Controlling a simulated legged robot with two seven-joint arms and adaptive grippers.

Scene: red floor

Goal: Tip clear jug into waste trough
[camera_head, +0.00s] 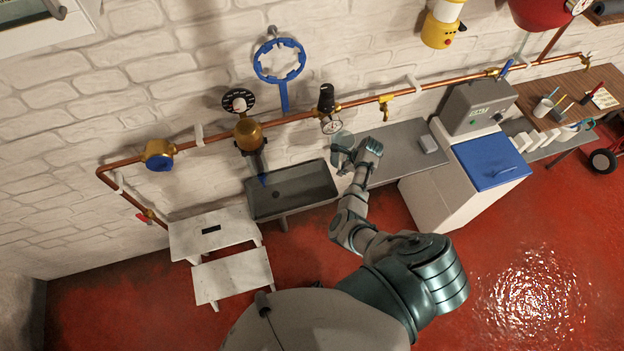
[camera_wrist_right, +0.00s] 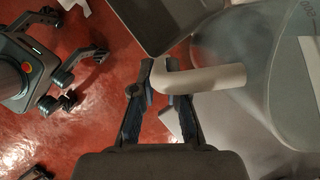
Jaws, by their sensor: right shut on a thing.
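The clear jug (camera_wrist_right: 250,60) has a pale beige handle (camera_wrist_right: 205,79) and fills the right of the right wrist view. My right gripper (camera_wrist_right: 161,88) is shut on that handle. In the head view the jug (camera_head: 343,139) is a small, faint see-through shape at the right gripper (camera_head: 344,157), which partly hides it. The waste trough, a dark grey basin (camera_head: 288,190) below the wall pipe, is just left of the gripper. The jug's tilt and contents are not clear. My left gripper is not in view.
A grey counter (camera_head: 405,147) with a small grey block runs right of the trough to a white cabinet with a blue lid (camera_head: 492,161). A copper pipe (camera_head: 350,104) with gauges and valves runs above. A white step stool (camera_head: 212,233) stands left. Red floor is open in front.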

